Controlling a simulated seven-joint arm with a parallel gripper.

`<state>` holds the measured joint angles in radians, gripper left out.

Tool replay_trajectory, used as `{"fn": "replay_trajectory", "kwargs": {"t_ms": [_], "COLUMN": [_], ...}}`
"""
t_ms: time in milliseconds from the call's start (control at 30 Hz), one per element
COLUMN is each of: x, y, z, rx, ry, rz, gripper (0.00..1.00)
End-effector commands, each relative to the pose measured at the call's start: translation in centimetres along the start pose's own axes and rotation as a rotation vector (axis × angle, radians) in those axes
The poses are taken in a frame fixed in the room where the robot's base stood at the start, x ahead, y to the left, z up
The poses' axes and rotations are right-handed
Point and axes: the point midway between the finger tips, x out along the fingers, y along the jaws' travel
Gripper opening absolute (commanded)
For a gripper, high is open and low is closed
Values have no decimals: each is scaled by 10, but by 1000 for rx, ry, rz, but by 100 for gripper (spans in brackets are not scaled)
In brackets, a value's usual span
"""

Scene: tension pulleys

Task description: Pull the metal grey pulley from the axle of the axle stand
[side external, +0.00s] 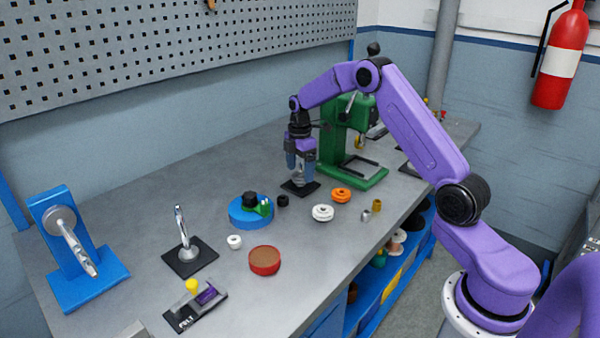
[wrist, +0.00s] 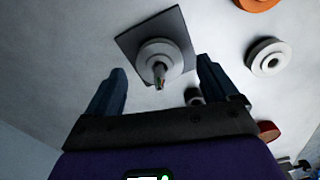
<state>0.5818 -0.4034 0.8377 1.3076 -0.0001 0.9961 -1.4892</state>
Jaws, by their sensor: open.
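A light grey pulley (wrist: 148,54) sits around the upright axle (wrist: 159,76) of a stand with a dark square base plate (wrist: 137,28). The same base plate shows in the side view (side external: 311,189), under my gripper. My gripper (side external: 299,172) points down over this stand. In the wrist view its two blue fingers (wrist: 161,68) are open and empty, with the pulley and axle appearing between and slightly beyond the tips. The side view shows the fingers hiding most of the pulley. I cannot tell whether the fingers reach pulley height.
A green press (side external: 352,175) stands close behind. Orange (side external: 341,195) and white (side external: 322,212) pulleys lie nearby on the right. A blue round tray (side external: 240,216), a red-rimmed disc (side external: 264,262), another post stand (side external: 190,253) and a blue stand (side external: 85,285) are to the left.

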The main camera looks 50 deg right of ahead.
Motion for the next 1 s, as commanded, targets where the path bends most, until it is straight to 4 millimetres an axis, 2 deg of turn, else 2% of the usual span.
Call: {"fn": "replay_trajectory", "kwargs": {"t_ms": [200, 500, 533, 700, 733, 1000], "x": [16, 17, 17, 17, 17, 15], "y": [0, 0, 0, 0, 0, 0], "z": [0, 0, 0, 0, 0, 0], "rx": [1, 1, 1, 1, 1, 1], "ry": [0, 0, 0, 0, 0, 0], "rz": [-1, 0, 0, 0, 0, 1], "gripper": [87, 87, 84, 29, 25, 25]}}
